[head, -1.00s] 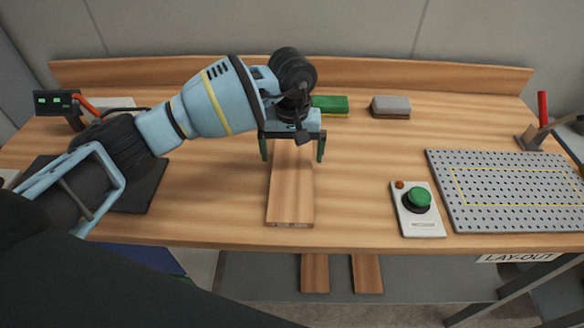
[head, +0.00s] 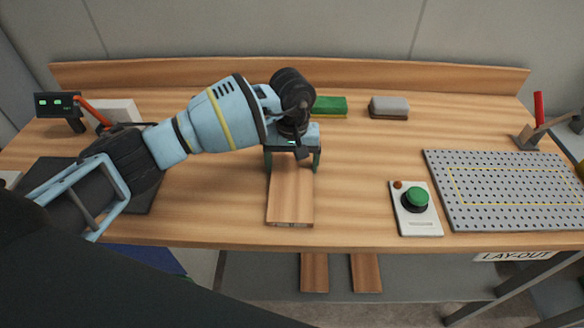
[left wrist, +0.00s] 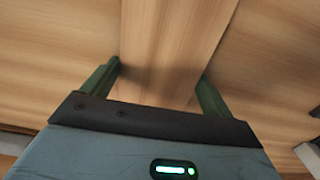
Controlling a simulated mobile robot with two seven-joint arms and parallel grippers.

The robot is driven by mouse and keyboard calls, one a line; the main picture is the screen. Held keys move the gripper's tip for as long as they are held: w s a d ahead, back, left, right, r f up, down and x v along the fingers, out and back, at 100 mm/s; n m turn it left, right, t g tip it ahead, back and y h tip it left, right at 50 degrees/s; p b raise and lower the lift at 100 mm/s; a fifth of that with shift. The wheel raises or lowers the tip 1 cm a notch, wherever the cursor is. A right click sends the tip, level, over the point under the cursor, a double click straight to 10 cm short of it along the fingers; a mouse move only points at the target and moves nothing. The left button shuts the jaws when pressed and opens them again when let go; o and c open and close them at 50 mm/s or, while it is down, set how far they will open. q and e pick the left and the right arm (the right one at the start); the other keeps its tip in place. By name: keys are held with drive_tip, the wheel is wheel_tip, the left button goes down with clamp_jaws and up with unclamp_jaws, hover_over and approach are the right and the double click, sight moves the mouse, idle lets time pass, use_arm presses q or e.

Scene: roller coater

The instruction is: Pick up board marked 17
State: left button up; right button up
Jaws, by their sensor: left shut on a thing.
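A wooden board (head: 290,197) lies flat on the workbench, its near end close to the front edge. No number can be read on it. My left gripper (head: 293,166) is over the far part of the board, with a green finger at each long side. In the left wrist view the board (left wrist: 172,45) runs between the two fingers of the left gripper (left wrist: 158,85), which is shut on it. The far end of the board is hidden under the gripper. My right gripper is not in view.
Two more boards (head: 314,272) (head: 366,273) lie on the lower shelf. A green-button box (head: 416,210) and a perforated plate (head: 500,190) stand to the right. A green and yellow sponge (head: 330,107) and a grey block (head: 389,107) are behind. Bare bench lies around the board.

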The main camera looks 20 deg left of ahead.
sight(293, 169)
use_arm(q)
drive_tip(key=shift+r, duration=0.1)
drive_tip(key=shift+r, duration=0.75)
drive_tip(key=shift+s+d+r+b, duration=0.15)
drive_tip(key=shift+r, duration=0.35)
drive_tip(key=shift+s+d+r+b, duration=0.1)
drive_tip(key=shift+r+b, duration=0.05)
drive_tip(key=shift+r, duration=0.3)
drive_tip(key=s+d, duration=0.3)
drive_tip(key=s+d+r, duration=0.1)
drive_tip(key=s+d, duration=0.2)
drive_tip(key=s, duration=0.1)
drive_tip(key=s+d+b, duration=0.1)
drive_tip(key=s+d, duration=0.2)
drive_tip(key=shift+s+d+r, duration=0.15)
drive_tip(key=shift+s+d, duration=0.1)
drive_tip(key=shift+s, duration=0.05)
drive_tip(key=shift+s+d+r, duration=0.1)
drive_tip(key=shift+s+d, duration=0.25)
drive_tip(key=shift+s, duration=0.1)
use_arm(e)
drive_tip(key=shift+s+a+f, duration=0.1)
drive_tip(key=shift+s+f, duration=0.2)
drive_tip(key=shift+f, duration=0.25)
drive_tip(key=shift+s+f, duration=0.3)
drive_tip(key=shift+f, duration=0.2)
